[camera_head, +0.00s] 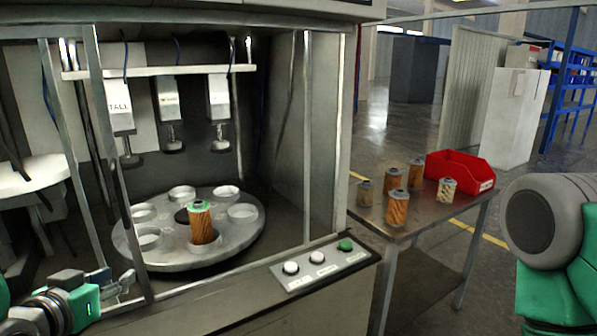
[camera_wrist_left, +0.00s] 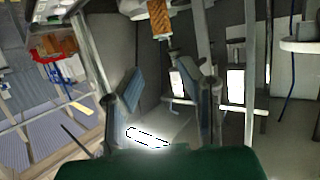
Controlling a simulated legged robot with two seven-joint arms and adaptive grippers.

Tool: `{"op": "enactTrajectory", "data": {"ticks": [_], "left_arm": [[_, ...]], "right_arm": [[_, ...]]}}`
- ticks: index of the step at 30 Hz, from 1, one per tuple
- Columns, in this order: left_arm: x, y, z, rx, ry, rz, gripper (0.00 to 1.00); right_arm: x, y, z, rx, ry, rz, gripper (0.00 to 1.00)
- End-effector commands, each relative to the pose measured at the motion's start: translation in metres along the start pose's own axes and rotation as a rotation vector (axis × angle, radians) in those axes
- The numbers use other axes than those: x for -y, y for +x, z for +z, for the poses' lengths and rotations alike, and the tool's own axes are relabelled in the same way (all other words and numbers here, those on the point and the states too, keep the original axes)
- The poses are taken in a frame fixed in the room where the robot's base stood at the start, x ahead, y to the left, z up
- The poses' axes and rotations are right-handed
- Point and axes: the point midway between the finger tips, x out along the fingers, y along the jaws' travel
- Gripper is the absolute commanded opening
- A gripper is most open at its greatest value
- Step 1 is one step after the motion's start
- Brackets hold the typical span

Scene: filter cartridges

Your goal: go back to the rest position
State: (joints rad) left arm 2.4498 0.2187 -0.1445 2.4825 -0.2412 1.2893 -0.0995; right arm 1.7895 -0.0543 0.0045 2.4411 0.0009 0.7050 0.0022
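My left gripper (camera_head: 116,283) is at the lower left of the head view, in front of the machine's frame. In the left wrist view its two fingers (camera_wrist_left: 170,92) stand apart with nothing between them. An orange filter cartridge with a green top (camera_head: 201,222) stands upright on the round grey turntable (camera_head: 187,258) inside the machine. An orange cartridge also shows at the top of the left wrist view (camera_wrist_left: 161,19). My right arm shows at the right edge of the head view; its gripper is out of view.
Several cartridges (camera_head: 397,207) stand on a metal side table (camera_head: 424,222) beside a red bin (camera_head: 462,170). A panel with three buttons (camera_head: 318,264) is on the machine's front ledge. Metal posts (camera_head: 118,170) rise close to my left gripper. Three presses (camera_head: 219,97) hang above the turntable.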

Motion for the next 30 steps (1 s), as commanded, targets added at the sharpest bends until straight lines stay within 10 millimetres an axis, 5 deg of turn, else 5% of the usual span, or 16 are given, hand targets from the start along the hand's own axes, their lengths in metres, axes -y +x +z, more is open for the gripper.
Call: {"op": "enactTrajectory", "data": {"ticks": [1,5,9,15,21,30], "left_arm": [[-0.008,0.003,0.047,0.115,0.006,0.008,0.33],[-0.026,-0.008,0.146,0.383,0.012,0.019,0.33],[-0.044,-0.041,0.246,0.669,0.016,0.026,0.33],[-0.065,-0.108,0.353,1.015,0.021,0.025,0.33],[-0.074,-0.15,0.394,1.18,0.024,0.022,0.33],[-0.075,-0.155,0.398,1.198,0.024,0.02,0.33]], "right_arm": [[0.0,0.006,0.0,0.0,0.0,0.0,0.0],[0.0,0.014,0.001,0.0,0.0,0.0,0.0],[0.0,0.022,0.001,0.0,0.0,0.0,0.0],[0.0,0.03,0.002,0.0,0.0,0.0,0.0],[0.0,0.034,0.002,0.0,0.0,0.0,0.0],[0.0,0.033,0.002,0.0,0.0,0.0,0.0]]}}
